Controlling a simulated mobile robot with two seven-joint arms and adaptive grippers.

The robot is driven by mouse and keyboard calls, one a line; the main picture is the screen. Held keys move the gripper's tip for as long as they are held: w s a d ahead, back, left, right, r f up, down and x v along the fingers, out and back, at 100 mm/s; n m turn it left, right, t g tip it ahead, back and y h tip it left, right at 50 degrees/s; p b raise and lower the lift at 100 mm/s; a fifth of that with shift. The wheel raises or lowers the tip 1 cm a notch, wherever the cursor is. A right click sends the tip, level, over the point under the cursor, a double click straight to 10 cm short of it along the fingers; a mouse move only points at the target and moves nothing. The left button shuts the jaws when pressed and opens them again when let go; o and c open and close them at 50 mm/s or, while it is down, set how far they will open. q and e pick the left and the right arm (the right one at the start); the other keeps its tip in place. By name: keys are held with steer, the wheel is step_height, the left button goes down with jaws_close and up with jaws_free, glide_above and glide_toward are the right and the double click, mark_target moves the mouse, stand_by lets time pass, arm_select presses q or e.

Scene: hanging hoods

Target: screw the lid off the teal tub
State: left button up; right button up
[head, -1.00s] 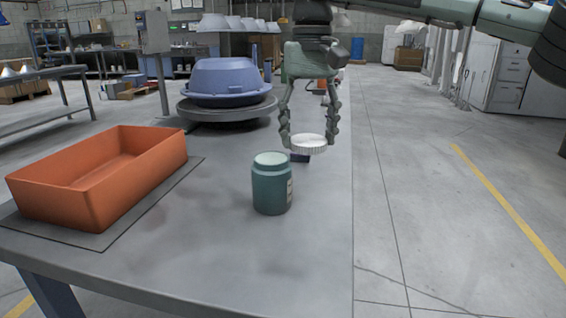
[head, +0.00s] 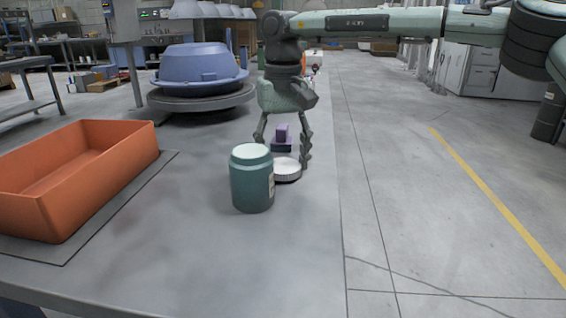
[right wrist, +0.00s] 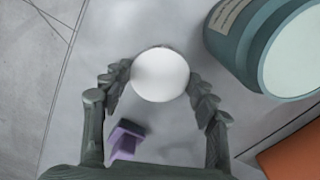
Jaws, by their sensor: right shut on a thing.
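The teal tub (head: 252,188) stands upright on the grey table in the head view, with its lid off and a pale round top showing. It also shows at the upper right of the right wrist view (right wrist: 262,40). My right gripper (head: 284,163) is shut on the white round lid (head: 287,172), its fingers at two sides of the rim. The lid (right wrist: 160,75) is level, low at the table just behind and right of the tub. I cannot tell whether it touches the table. The tub partly hides the lid and one finger. My left gripper is not in view.
An orange bin (head: 75,180) sits on a dark mat at the left. A blue hood part (head: 200,70) rests on a round turntable behind. A small purple block (head: 282,133) stands behind the lid. The front of the table is clear, and its right edge is close.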

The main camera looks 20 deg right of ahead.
steer(key=shift+f, duration=0.4)
steer(key=shift+f, duration=0.15)
steer(key=o, duration=1.3)
